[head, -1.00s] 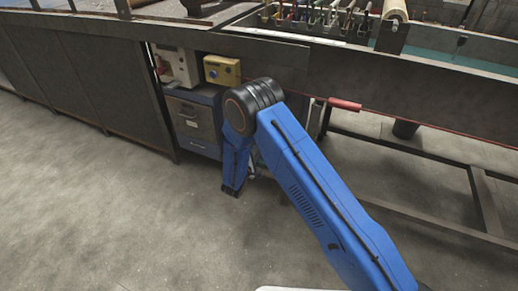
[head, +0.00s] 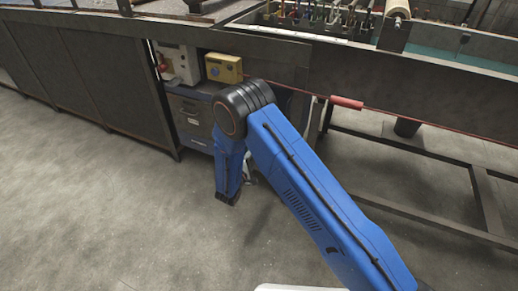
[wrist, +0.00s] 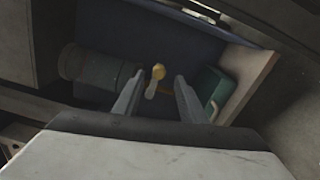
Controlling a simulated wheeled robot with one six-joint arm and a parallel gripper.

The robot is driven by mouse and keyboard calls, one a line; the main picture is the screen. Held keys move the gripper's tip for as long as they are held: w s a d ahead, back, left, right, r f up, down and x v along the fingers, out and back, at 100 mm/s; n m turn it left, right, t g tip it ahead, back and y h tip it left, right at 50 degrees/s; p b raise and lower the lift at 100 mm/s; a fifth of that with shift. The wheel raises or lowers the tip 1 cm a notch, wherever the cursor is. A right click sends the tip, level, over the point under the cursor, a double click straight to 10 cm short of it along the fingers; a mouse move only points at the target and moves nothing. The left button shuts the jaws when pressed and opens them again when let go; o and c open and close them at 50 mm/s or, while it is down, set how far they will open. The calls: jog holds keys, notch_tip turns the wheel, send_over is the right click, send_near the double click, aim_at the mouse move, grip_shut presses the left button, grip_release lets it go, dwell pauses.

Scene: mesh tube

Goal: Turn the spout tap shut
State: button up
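In the wrist view, a small yellow knob with a pale stem or lever (wrist: 157,72) shows between the fingers of my gripper (wrist: 160,78); it looks like the spout tap, but it is dim and small. The two grey fingers are apart, one on each side of it, with nothing held. I cannot tell how far beyond the fingertips the knob lies, or how its lever is turned. A dark blue surface (wrist: 185,45) lies behind it.
In the wrist view, a grey cylinder (wrist: 90,68) is at left and a green container (wrist: 208,88) at right, near a pale board edge (wrist: 248,78).

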jog(key=v, duration=1.2)
jog(key=shift+s, duration=0.1)
jog(key=s+d+r+m+g+h, duration=0.25)
jog(key=d+r+m+g, duration=0.3)
jog(key=d+r, duration=0.85)
jog(key=s+d+r+m+g+h, duration=0.25)
jog(key=d+r+m+g, duration=0.55)
jog(key=d, duration=1)
jog(key=s+d+r+m+g+y, duration=0.1)
jog(key=s+d+r+y, duration=0.4)
jog(key=s, duration=0.5)
jog(key=s+d+r+g+y, duration=0.1)
jog(key=s+d+r+y, duration=0.1)
jog(key=s+d+r, duration=0.65)
jog(key=s+a+m+t+y, duration=0.1)
jog(key=s+a+t+y, duration=0.2)
jog(key=s, duration=0.7)
jog(key=shift+r+m+y, duration=0.35)
jog(key=shift+r+y, duration=0.15)
jog(key=shift+y, duration=0.1)
